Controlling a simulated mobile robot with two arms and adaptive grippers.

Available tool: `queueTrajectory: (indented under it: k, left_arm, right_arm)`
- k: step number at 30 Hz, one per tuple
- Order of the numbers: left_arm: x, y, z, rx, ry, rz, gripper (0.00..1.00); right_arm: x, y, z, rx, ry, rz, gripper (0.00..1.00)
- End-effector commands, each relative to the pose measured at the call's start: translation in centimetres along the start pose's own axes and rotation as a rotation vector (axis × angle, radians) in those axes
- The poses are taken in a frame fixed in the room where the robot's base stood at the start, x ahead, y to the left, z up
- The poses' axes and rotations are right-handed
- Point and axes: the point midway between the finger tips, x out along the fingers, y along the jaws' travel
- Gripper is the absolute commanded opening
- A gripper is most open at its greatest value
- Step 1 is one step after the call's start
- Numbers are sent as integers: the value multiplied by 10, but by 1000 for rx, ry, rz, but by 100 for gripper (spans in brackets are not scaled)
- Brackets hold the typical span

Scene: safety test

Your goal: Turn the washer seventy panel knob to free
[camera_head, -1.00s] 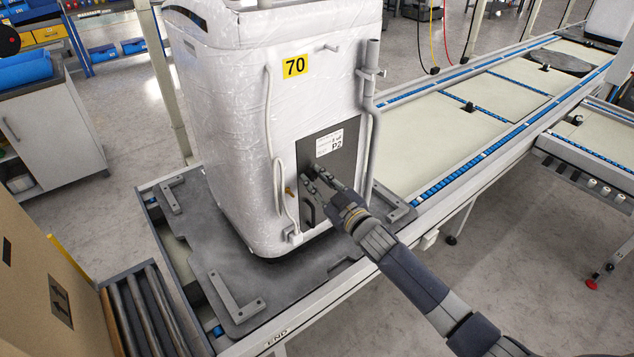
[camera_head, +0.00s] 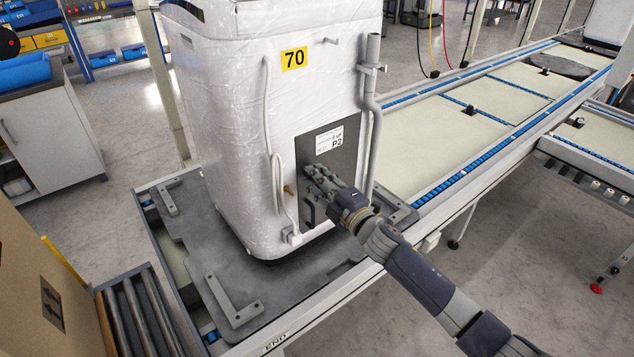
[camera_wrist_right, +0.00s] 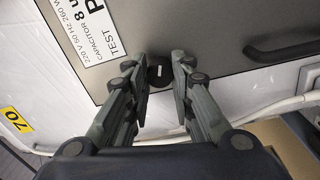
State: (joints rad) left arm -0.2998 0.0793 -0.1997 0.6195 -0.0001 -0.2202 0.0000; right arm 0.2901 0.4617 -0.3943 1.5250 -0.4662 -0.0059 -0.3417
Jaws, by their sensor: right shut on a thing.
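The washer with the yellow 70 label (camera_head: 294,58) stands wrapped in clear film on the line. Its grey panel (camera_head: 345,155) faces front right and carries a white label marked P2 (camera_head: 328,142). My right gripper (camera_head: 314,176) is at the panel, below that label. In the right wrist view, the small round black knob (camera_wrist_right: 159,76) with a pale mark sits between the two fingertips of my right gripper (camera_wrist_right: 160,70), which is shut on it. In the head view the fingers hide the knob. I cannot read any lettering for its positions. My left gripper is not in view.
A dark handle (camera_wrist_right: 285,50) is on the panel beside the knob. A grey pipe (camera_head: 371,120) and white hoses (camera_head: 276,170) run along the washer's sides. The washer stands on a dark plate (camera_head: 200,240) with metal brackets. The conveyor (camera_head: 450,130) extends to the back right.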

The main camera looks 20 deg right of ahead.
Motion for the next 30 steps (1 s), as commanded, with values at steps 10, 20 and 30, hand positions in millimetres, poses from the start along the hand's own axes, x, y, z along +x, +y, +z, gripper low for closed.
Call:
queueTrajectory:
  k: [10,20,30]
  left_arm:
    - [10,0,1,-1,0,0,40]
    - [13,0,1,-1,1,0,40]
    - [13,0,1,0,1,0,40]
  right_arm:
    - [0,-2,1,-263,16,1,0]
    - [0,-1,1,-383,24,2,0]
    - [0,-1,1,-405,25,2,0]
